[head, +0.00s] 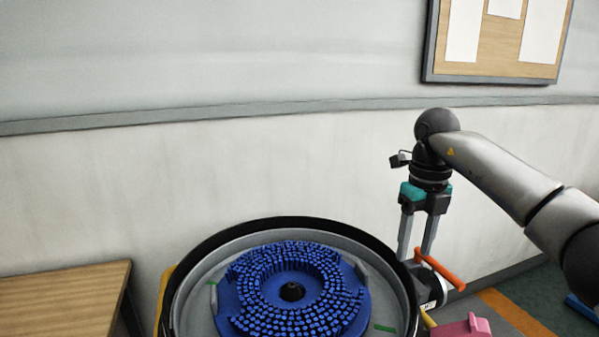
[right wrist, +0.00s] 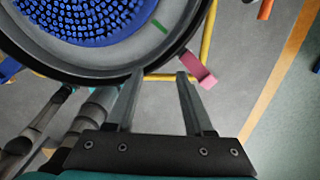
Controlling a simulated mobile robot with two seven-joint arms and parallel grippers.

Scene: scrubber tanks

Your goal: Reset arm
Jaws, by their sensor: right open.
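My right arm comes in from the right of the head view. Its gripper (head: 415,254) points down, open and empty, beside the right rim of a round tank (head: 194,290). In the right wrist view, the two fingers of the right gripper (right wrist: 160,76) stand apart with nothing between them but the floor and part of the tank's frame. The tank holds a blue round brush (head: 232,299) with dense bristles and a dark hub. My left gripper is in neither view.
An orange handle (head: 441,272) and a pink part (head: 466,328) sit near the tank's right side, close to the right gripper. A wooden table (head: 62,300) stands at left. A wall with a notice board (head: 490,62) is behind. Floor at right shows an orange stripe (right wrist: 277,83).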

